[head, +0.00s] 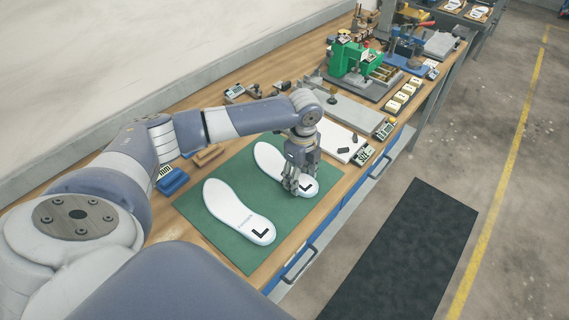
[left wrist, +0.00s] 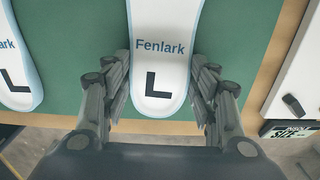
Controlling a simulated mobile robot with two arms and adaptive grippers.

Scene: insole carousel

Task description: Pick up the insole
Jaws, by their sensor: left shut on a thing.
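Two white insoles with pale blue edges and a black L at the heel lie on a green mat (head: 305,218). My left gripper (head: 298,188) is at the heel of the farther insole (head: 269,158), fingers pointing down. In the left wrist view its fingers stand on both sides of this insole (left wrist: 161,18), below the word "Fenlark", and it is shut on it. I cannot tell any lift off the mat. The nearer insole (head: 232,208) lies free beside it, and its heel shows in the left wrist view (left wrist: 17,75). My right gripper is not in view.
A blue block (head: 172,181) and a brown block (head: 208,155) lie by the mat's left side. A white board (head: 337,139) and a small labelled display (head: 364,154) are just beyond the mat. A green machine (head: 352,58) stands farther along the bench.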

